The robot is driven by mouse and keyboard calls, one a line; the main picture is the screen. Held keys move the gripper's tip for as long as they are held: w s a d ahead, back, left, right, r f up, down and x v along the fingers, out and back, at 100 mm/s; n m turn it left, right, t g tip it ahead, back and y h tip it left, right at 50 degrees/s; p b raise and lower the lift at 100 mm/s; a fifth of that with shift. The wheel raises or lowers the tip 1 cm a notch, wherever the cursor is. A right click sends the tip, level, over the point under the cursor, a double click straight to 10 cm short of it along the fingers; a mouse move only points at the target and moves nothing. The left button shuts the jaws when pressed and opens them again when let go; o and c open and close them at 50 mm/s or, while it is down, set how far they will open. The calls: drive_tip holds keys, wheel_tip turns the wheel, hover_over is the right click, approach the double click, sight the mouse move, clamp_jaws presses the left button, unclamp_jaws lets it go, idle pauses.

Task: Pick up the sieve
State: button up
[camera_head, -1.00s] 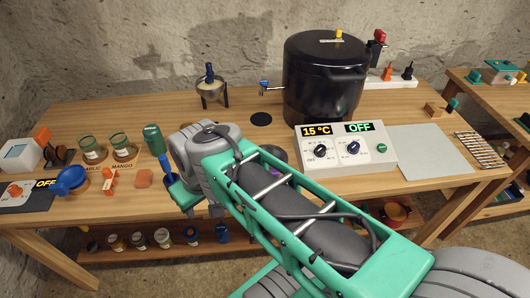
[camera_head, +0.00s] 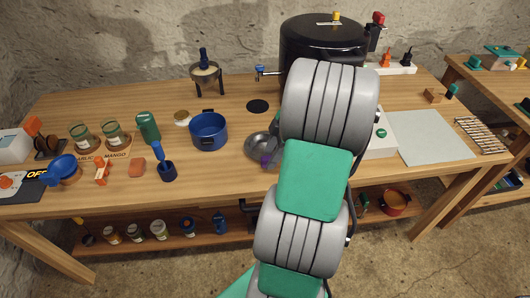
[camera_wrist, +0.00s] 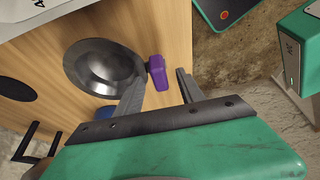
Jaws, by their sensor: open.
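The sieve appears to be the shiny metal bowl with a purple grip (camera_head: 261,147), lying on the table right of the blue pot; my arm partly covers that area in the head view. In the wrist view its round metal bowl (camera_wrist: 100,66) lies left of my gripper, and its purple grip (camera_wrist: 157,74) points toward the fingers. My gripper (camera_wrist: 164,76) is open, with one finger on each side of the purple grip. Contact or exact height above it cannot be told. My gripper is hidden behind my arm in the head view.
A blue pot (camera_head: 208,131) stands close left of the sieve. A tripod strainer (camera_head: 206,77) stands at the back. The table's front edge is close.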

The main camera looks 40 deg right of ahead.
drive_tip(key=shift+x, duration=1.05)
drive_tip(key=shift+c, duration=0.5)
drive_tip(key=shift+w, duration=0.1)
clamp_jaws()
drive_tip(key=shift+r, duration=0.1)
